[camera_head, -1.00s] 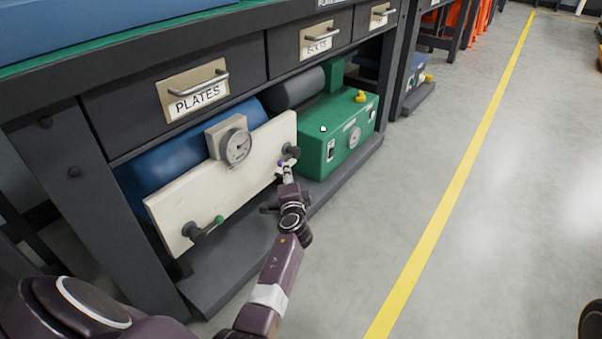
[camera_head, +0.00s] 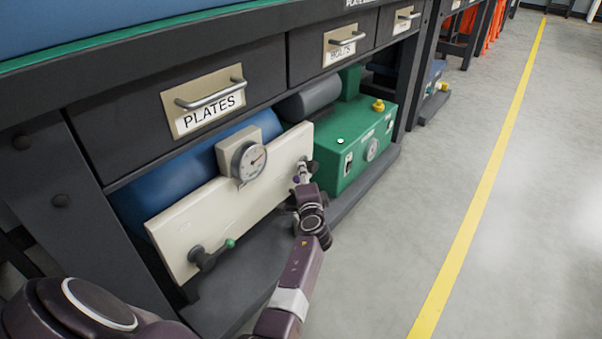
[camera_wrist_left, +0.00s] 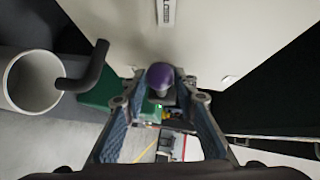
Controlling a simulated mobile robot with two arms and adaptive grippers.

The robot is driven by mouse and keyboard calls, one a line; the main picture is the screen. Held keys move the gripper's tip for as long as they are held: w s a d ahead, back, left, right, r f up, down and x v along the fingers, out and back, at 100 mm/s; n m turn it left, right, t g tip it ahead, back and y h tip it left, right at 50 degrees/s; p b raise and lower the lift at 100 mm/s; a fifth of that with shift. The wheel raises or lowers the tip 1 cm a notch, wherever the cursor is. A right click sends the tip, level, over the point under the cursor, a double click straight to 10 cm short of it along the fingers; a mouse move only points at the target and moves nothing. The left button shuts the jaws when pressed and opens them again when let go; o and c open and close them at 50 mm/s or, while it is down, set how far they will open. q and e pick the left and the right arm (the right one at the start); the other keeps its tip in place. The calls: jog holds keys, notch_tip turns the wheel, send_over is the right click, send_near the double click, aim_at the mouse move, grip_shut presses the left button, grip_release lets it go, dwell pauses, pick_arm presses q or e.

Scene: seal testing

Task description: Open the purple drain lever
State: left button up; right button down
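A cream panel (camera_head: 238,205) with a round gauge (camera_head: 249,160) is under the bench. The purple drain lever is at the panel's right end. Its purple knob (camera_wrist_left: 160,76) shows clearly in the left wrist view, and as a small purple spot (camera_head: 296,179) in the head view. My left gripper (camera_wrist_left: 160,100) is open, with its two fingers on either side of the knob. I see gaps between the knob and both fingers. The lever's stem is mostly hidden behind the knob. A lever with a green tip (camera_head: 230,243) is at the panel's lower left. My right gripper is out of view.
A green box (camera_head: 350,150) with a yellow knob (camera_head: 379,105) stands right of the panel. Drawers (camera_head: 205,103) overhang from above. A dark base shelf (camera_head: 238,290) lies below. The floor (camera_head: 400,240) to the right is clear.

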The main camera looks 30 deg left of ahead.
pick_arm(q)
jog(key=shift+c, duration=0.7)
grip_shut()
jog(key=shift+r+p, duration=0.1)
jog(key=shift+p, duration=0.25)
